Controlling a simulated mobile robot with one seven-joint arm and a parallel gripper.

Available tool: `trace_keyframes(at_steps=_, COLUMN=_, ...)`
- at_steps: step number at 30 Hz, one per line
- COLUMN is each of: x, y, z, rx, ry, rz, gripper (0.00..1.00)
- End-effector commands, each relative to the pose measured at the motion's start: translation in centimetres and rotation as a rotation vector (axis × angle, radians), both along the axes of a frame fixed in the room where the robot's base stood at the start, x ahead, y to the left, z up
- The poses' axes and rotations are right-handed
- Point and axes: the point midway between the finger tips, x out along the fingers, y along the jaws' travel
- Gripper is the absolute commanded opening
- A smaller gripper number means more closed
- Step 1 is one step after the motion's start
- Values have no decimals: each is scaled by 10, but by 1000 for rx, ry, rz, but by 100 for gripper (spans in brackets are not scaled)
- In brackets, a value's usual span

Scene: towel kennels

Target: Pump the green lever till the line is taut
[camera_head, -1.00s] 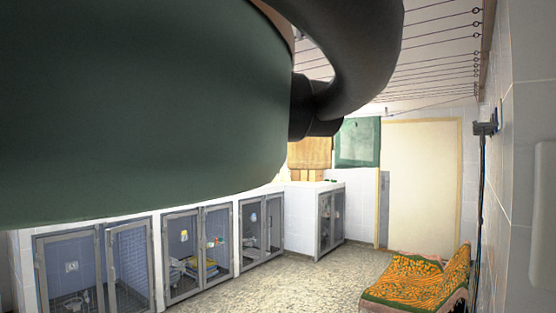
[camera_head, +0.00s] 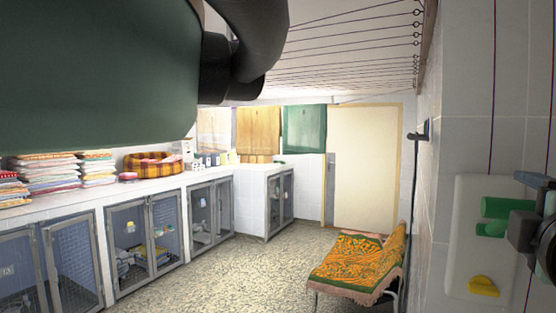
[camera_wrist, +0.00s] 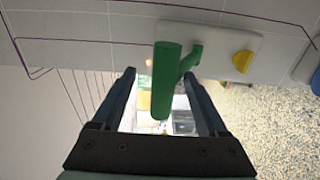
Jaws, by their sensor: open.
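The green lever (camera_head: 494,208) sticks out from a pale plate (camera_head: 465,225) on the right wall. It also shows in the wrist view as a green bar (camera_wrist: 165,80) on a short side arm. My gripper (camera_head: 527,215) is at the right edge of the head view, close to the lever. In the wrist view its two dark fingers are spread (camera_wrist: 161,78), with the lever between them in the picture; I see no clear contact. Purple line (camera_head: 494,90) runs down the wall above the plate and appears bent in the wrist view (camera_wrist: 40,72). I cannot judge its tension.
A yellow knob (camera_head: 483,286) sits low on the plate. A bench with an orange patterned cover (camera_head: 358,264) stands against the right wall. Kennels (camera_head: 145,240) line the left under a counter with towels (camera_head: 50,170). Towels (camera_head: 304,128) hang at the back. The middle floor is clear.

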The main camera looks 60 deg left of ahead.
Motion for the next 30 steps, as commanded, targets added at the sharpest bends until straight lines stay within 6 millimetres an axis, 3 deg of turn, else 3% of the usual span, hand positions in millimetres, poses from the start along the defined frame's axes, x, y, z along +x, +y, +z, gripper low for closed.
trace_keyframes(at_steps=9, x=-5, y=-4, z=7, rx=8, ry=-20, rz=-2, gripper=60)
trace_keyframes(at_steps=30, x=-71, y=-49, z=3, rx=6, ry=-12, rz=-2, gripper=60)
